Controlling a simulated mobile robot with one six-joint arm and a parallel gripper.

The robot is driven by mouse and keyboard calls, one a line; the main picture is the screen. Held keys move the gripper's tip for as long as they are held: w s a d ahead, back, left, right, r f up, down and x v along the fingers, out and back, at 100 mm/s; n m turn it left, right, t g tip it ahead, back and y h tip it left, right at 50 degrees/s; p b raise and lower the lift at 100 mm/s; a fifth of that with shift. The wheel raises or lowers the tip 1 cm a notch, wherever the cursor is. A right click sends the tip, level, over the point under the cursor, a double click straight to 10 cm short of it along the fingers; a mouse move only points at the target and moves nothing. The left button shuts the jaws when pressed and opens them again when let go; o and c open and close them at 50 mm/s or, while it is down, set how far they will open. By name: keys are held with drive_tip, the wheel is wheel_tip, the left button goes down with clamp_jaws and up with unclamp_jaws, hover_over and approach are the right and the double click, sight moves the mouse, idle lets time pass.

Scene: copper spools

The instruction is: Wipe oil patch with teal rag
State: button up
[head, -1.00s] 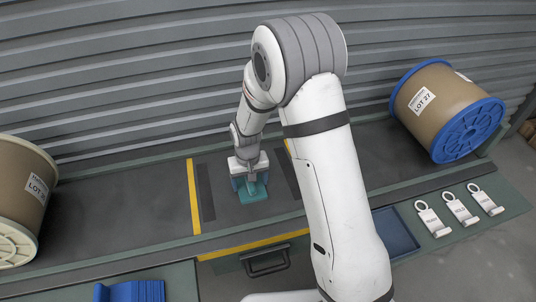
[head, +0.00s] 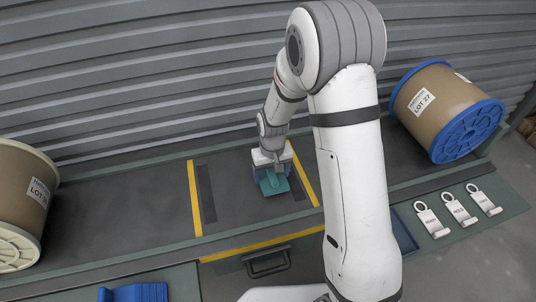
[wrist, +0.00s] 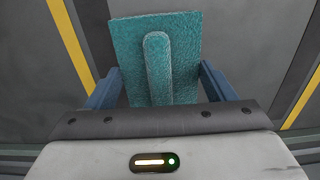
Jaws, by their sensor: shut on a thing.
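The teal rag (head: 274,186) lies flat at the dark bench surface, between two yellow lines. In the wrist view the teal rag (wrist: 183,50) spreads out ahead of and beneath my gripper (wrist: 160,85), with one blue finger on each side. The rag seems to touch the surface. I cannot make out an oil patch; any part of it under the rag is hidden.
A spool marked LOT 27 (head: 432,100) stands at right, another spool (head: 20,190) at left. The marked bay's left side is clear.

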drive_tip(key=shift+r+p, duration=1.6)
drive_tip(key=shift+r, duration=0.95)
